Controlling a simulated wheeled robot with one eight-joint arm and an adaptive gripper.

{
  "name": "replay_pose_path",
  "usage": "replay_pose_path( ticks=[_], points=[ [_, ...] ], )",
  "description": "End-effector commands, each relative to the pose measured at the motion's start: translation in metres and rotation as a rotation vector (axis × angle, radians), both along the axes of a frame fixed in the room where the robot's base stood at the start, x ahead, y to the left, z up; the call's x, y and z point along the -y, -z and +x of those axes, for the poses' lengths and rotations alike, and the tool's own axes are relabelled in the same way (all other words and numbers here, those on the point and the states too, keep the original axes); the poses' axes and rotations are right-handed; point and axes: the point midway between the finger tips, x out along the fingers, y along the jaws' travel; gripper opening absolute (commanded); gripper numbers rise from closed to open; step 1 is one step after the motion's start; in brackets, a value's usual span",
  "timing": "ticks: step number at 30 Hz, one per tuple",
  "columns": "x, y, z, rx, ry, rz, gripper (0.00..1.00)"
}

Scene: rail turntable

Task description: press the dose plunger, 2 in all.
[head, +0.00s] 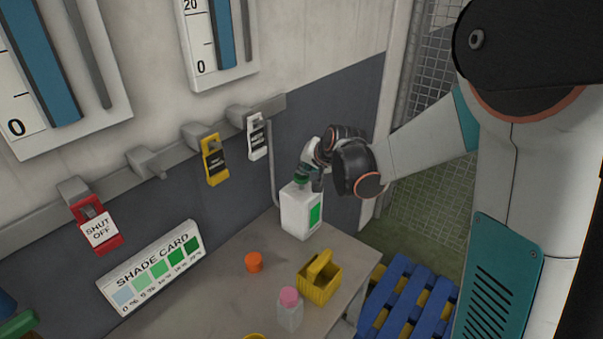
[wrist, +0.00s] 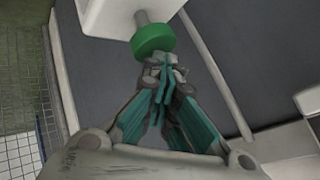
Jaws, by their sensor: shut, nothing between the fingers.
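The dose plunger is a green round knob (wrist: 152,41) on a short grey stem, on top of a white dispenser bottle. In the head view the white bottle (head: 301,212) with a green label stands at the back of the bench, its green plunger (head: 302,181) partly hidden by my gripper. My gripper (head: 318,185) is at the plunger's right side. In the wrist view my gripper (wrist: 164,68) is shut and empty, its fingertips close to the green knob. I cannot tell whether they touch it.
On the bench (head: 222,292) are an orange cap (head: 254,262), a yellow caddy (head: 319,280) and a clear bottle with a pink cap (head: 289,308). A shade card (head: 150,268) leans at the wall. A blue pallet (head: 415,300) lies right.

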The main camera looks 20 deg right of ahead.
Motion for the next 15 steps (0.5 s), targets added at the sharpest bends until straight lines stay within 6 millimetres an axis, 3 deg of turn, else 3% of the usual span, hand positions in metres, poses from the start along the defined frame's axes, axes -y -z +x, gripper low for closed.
replay_pose_path(
  ticks=[15],
  points=[
    [-0.0003, 0.0067, -0.0003, -0.001, -0.001, 0.0, 0.0]
  ],
)
